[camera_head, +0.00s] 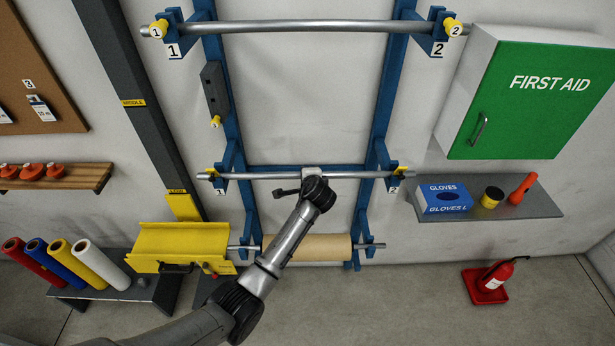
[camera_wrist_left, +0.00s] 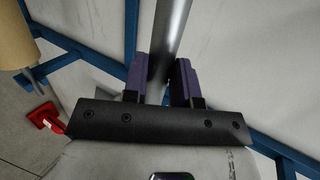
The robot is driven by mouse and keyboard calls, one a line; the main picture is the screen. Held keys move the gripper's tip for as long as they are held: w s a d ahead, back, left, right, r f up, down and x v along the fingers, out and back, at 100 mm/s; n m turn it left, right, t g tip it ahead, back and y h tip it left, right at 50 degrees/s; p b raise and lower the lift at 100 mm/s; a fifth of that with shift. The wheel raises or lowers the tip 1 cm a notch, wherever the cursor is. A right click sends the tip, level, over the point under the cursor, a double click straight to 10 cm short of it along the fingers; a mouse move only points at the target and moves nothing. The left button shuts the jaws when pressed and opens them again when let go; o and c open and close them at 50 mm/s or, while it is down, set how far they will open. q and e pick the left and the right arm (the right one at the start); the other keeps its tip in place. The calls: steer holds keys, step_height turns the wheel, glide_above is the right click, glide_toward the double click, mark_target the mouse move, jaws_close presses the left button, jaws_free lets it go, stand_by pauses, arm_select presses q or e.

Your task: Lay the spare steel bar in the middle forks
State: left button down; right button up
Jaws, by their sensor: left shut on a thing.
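The steel bar (camera_head: 270,177) runs level across the blue frame at the middle forks. Its ends pass the left middle fork (camera_head: 226,165), tagged 1, and the right middle fork (camera_head: 384,162), tagged 2. I cannot tell whether it rests in them or hangs just above or in front. My left gripper (camera_head: 312,174) is shut on the bar near its middle. In the left wrist view the bar (camera_wrist_left: 171,35) passes between the purple-padded fingers of the left gripper (camera_wrist_left: 160,83). My right gripper is not in view.
Another bar (camera_head: 300,26) lies in the top forks. A brown roll (camera_head: 325,246) hangs on a lower bar. A yellow trough (camera_head: 180,242) is at left. A first aid cabinet (camera_head: 540,90) and a shelf (camera_head: 535,200) with gloves are at right.

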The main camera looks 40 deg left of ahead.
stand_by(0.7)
arm_select(q)
steer(key=c, duration=1.1)
jaws_free()
steer(key=shift+f, duration=0.1)
steer(key=shift+o, duration=1.4)
steer(key=shift+f, duration=0.15)
steer(key=b+v, duration=0.1)
steer(key=v, duration=1.3)
